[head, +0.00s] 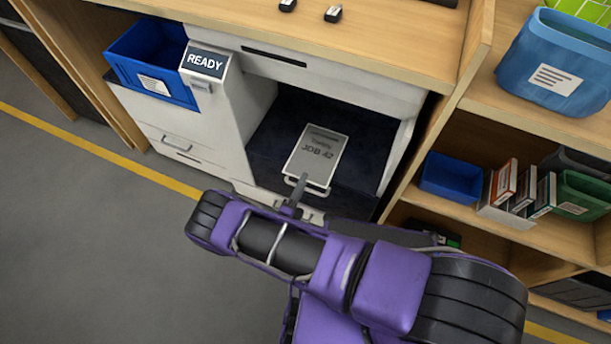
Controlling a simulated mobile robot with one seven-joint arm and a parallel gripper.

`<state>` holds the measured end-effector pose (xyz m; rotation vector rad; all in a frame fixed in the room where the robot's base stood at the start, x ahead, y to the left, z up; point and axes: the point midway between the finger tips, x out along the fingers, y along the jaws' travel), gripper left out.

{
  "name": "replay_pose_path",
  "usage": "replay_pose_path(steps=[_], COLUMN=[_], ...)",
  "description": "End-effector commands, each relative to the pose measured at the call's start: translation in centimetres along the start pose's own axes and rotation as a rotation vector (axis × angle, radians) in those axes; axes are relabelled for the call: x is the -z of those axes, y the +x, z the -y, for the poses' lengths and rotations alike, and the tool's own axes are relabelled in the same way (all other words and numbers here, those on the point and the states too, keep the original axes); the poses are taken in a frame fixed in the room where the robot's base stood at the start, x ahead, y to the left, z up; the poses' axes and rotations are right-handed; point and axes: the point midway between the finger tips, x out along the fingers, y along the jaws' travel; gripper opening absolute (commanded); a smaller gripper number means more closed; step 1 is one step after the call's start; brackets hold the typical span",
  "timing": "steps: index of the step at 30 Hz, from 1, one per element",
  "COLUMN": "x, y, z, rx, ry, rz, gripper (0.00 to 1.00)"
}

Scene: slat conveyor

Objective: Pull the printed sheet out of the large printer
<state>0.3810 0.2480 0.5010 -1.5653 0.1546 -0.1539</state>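The large printer (228,132) is a white unit under the wooden counter, with a small sign reading "READY". The printed sheet (313,163), light grey and marked "JOB 42", lies in its dark open bay. Its near edge is at a thin pale rail at the front of the bay. My purple arm crosses the lower middle of the view. My gripper (298,191) is at the bay's front, just before the sheet's near edge. Only a narrow grey finger part shows. Whether it touches the sheet, or is open or shut, I cannot tell.
A blue bin (150,62) is at the printer's left. Wooden shelves (525,123) on the right hold a blue tub (556,62), a small blue tray (452,178) and several boxes. Two small black items lie on the counter (390,45). The grey floor (90,240) at left is clear.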

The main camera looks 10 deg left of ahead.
Motion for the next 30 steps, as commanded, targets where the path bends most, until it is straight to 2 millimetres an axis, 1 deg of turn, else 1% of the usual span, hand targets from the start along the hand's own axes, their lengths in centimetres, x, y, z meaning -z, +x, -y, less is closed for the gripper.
replay_pose_path(steps=[2, 11, 20, 30], x=[0.0, 0.0, 0.0, -0.1], y=[0.0, 0.0, -0.3, -3.0], z=[0.0, 0.0, 0.0, 0.0], rx=[0.0, 0.0, 0.0, -0.001], ry=[0.0, 0.0, 0.0, 0.0], rz=[0.0, 0.0, 0.001, 0.002], gripper=[0.27, 0.0, 0.0, 0.0])
